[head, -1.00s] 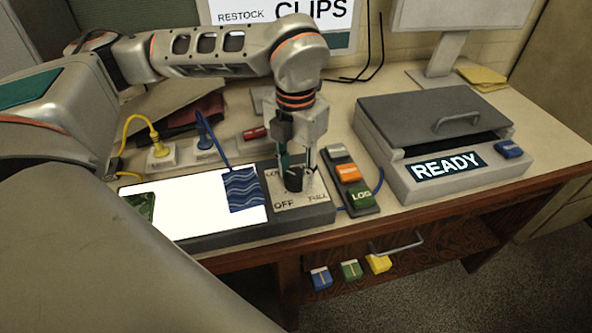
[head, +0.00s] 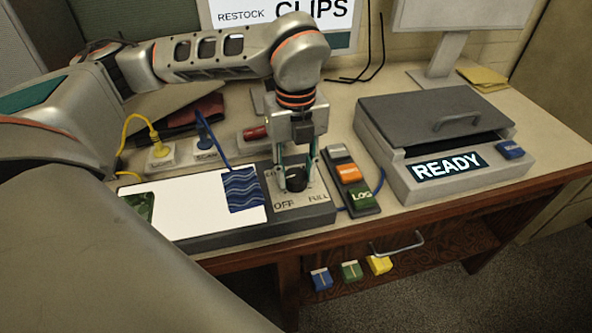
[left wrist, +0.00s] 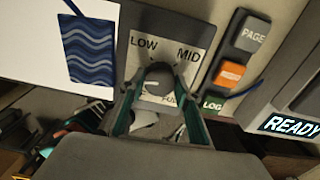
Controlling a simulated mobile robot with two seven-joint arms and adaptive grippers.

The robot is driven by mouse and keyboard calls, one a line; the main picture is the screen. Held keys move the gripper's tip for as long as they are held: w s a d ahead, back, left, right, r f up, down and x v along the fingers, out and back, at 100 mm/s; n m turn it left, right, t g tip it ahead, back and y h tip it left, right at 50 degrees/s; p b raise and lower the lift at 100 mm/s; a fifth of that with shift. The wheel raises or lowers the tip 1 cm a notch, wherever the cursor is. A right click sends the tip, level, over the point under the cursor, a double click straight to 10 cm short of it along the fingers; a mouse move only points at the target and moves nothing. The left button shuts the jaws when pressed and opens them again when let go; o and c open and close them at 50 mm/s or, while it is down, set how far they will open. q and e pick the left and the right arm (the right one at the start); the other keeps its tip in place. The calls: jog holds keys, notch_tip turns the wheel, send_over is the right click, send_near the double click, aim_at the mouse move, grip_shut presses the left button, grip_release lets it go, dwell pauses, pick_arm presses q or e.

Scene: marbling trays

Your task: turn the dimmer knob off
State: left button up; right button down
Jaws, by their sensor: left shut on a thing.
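The dark dimmer knob (head: 296,183) stands on a pale dial plate (head: 318,201) at the right end of the grey light panel (head: 222,237). My left gripper (head: 296,172) points down over the plate, shut on the knob, one finger on each side. In the left wrist view the knob (left wrist: 157,74) sits between the fingertips. I cannot tell clearly where its pointer aims. The panel's white face (head: 190,210) is lit or plain white. My right gripper is out of view.
A row of buttons (head: 350,173) stands close right of the dial. A grey press (head: 440,150) marked READY is farther right. Blue and yellow cables with plugs (head: 160,155) lie behind the panel. A drawer handle (head: 398,246) sticks out below the front edge.

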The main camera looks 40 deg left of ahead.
aim_at(296, 175)
pick_arm(q)
jog(key=shift+n, duration=1.9)
jog(key=o, duration=1.1)
notch_tip(296, 175, up, 12)
